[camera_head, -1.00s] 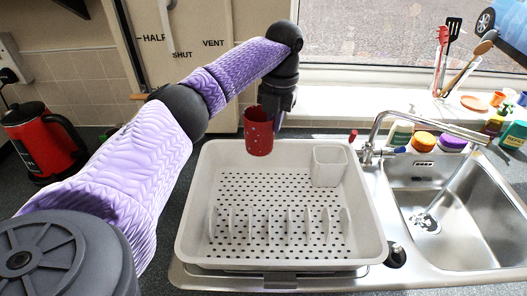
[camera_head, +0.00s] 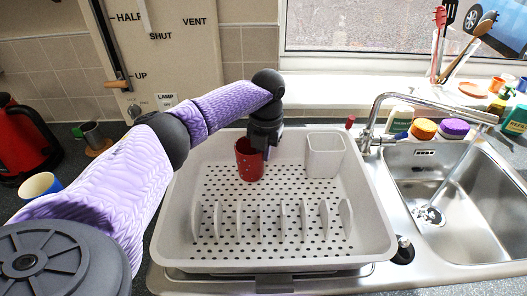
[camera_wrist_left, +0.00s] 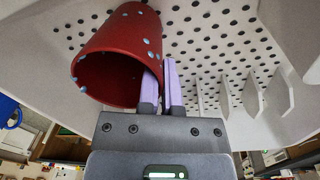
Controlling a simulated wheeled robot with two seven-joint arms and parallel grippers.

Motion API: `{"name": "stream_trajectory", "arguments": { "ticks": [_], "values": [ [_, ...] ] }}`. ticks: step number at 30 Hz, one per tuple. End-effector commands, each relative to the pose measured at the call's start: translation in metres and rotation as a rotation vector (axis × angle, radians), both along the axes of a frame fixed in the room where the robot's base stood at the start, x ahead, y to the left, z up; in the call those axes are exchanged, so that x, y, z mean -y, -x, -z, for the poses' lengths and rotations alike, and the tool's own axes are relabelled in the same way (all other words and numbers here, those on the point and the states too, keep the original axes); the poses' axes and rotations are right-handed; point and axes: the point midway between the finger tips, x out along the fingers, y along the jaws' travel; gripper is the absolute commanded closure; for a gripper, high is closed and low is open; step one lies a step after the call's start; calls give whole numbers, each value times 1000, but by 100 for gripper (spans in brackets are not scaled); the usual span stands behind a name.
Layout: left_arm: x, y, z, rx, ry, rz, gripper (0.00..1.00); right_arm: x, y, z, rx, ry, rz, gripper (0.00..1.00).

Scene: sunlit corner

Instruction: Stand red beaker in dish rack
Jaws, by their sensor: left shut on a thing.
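The red beaker (camera_head: 248,162) with pale blue spots is upright, mouth up, inside the back part of the white dish rack (camera_head: 170,225). My left gripper (camera_head: 264,150) is shut on the beaker's right side. In the left wrist view the beaker (camera_wrist_left: 128,40) shows its open mouth, and the purple fingers (camera_wrist_left: 164,82) pinch its wall at the rim. I cannot tell whether its base touches the rack's perforated floor. My right gripper is not in view.
A white cutlery cup (camera_head: 324,156) stands in the rack's back right, right of the beaker. A row of upright dividers (camera_head: 282,218) crosses the rack's front. The sink (camera_head: 455,200) and tap (camera_head: 372,125) are to the right. A red kettle (camera_head: 22,145) stands far left.

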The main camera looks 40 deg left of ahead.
Motion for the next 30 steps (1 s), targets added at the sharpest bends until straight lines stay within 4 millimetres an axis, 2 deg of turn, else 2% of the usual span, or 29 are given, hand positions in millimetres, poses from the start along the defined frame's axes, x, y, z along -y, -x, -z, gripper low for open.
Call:
{"name": "stream_trajectory", "arguments": {
  "ticks": [2,6,8,17,20,27,30],
  "values": [
    [0,0,2,0,0,0,100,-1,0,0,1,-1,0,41],
    [0,0,2,0,0,0,69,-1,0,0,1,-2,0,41],
    [0,0,2,0,0,0,59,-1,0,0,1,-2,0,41],
    [0,0,-2,1,0,0,59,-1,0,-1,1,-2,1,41],
    [1,-1,-23,3,0,1,59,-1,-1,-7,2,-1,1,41],
    [5,-2,-91,4,1,1,59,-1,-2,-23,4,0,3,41],
    [6,-3,-110,3,0,1,59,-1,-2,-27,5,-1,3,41]
  ]
}}
